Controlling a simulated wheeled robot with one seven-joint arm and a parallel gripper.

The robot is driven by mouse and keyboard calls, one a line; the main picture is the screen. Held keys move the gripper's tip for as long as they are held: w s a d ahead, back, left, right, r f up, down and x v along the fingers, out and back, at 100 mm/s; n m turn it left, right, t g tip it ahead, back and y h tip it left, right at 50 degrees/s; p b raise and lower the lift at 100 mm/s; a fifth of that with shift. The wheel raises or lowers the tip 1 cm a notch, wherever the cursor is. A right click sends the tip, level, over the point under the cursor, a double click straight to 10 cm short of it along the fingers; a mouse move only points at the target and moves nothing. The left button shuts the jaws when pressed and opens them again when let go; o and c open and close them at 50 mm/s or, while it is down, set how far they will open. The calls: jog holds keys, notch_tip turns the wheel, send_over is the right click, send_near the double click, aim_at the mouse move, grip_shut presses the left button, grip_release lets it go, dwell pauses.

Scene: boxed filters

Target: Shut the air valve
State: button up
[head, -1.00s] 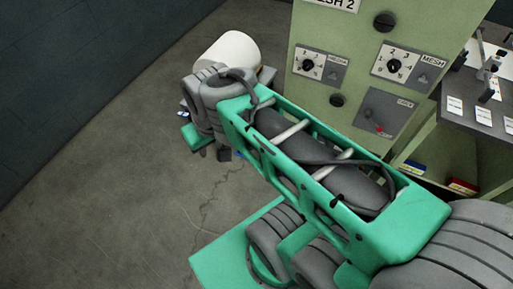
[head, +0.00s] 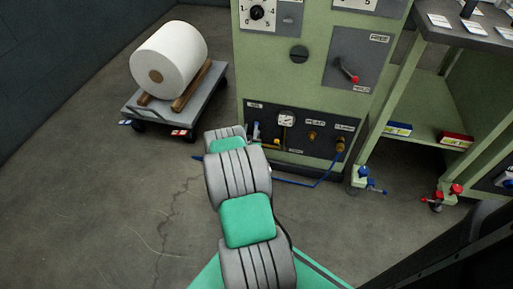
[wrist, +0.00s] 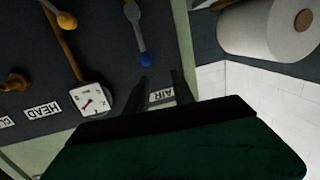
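The air valve (wrist: 139,34) is a pale lever with a blue tip on the dark lower panel, near the "AIR" label (wrist: 162,95) in the wrist view. In the head view the valve (head: 256,131) shows at the panel's left end, just beyond my arm. My gripper (wrist: 162,82) has its two dark fingers apart with nothing seen between them but panel and label. The fingertips are close to the blue tip, to its lower right in the wrist view; I cannot tell whether they touch. In the head view my arm hides the gripper.
A gauge (head: 286,119) and brass fittings (head: 340,146) share the panel. A blue hose (head: 318,184) runs low in front. A white roll (head: 168,60) on a cart (head: 206,103) stands left; a green bench (head: 432,125) stands right.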

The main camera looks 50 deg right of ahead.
jog(key=s+a+f+t+b, duration=0.1)
jog(key=s+f, duration=0.3)
jog(key=f, duration=0.3)
jog(key=w+d+n+b, duration=0.1)
jog(key=w+d+b, duration=0.1)
jog(key=w+d, duration=0.2)
jog(key=shift+w+d+r+t, duration=0.3)
jog(key=shift+w+d+r, duration=0.1)
jog(key=shift+d, duration=0.65)
grip_shut()
